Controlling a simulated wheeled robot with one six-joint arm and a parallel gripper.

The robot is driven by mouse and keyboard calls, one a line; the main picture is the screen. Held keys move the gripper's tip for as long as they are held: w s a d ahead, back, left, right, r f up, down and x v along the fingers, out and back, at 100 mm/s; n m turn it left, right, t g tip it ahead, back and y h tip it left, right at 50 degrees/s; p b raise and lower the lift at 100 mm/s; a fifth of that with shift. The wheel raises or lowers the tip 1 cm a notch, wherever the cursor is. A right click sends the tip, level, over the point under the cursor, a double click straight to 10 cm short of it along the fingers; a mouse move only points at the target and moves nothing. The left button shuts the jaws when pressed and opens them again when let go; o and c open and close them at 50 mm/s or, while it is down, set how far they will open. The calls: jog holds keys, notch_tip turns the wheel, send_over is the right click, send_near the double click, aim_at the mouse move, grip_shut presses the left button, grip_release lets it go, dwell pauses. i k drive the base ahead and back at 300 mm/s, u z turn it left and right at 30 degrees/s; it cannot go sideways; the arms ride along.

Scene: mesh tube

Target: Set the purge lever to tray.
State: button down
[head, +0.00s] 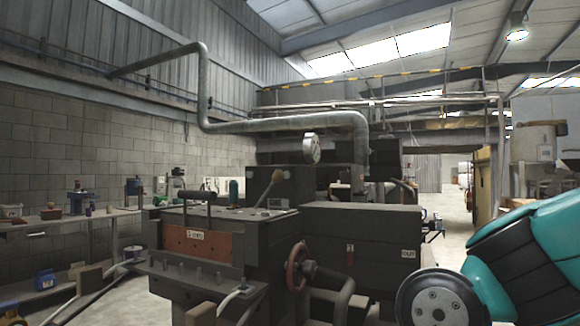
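A small white label (196,235) sits on the machine's reddish-brown front panel, and another white label (408,253) is on the right-hand block; both are too small to read surely. My gripper is not in view. A teal and black arm part, which looks like mine, fills the lower right.
A red handwheel (297,267) sticks out from the machine's front. A round gauge (312,148) stands above the machine. A large pipe (270,126) passes behind. A workbench (100,216) with tools lies along the left wall. Open floor (447,220) shows at the back right.

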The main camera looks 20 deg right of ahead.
aim_at(278, 175)
jog(key=z, duration=0.85)
jog(key=k, duration=1.15)
jog(key=z, duration=1)
jog(key=i, duration=0.5)
jog(key=u, duration=0.55)
jog(key=i, duration=1.05)
jog(key=u, duration=1.5)
jog(key=i, duration=0.6)
jog(key=u, duration=0.7)
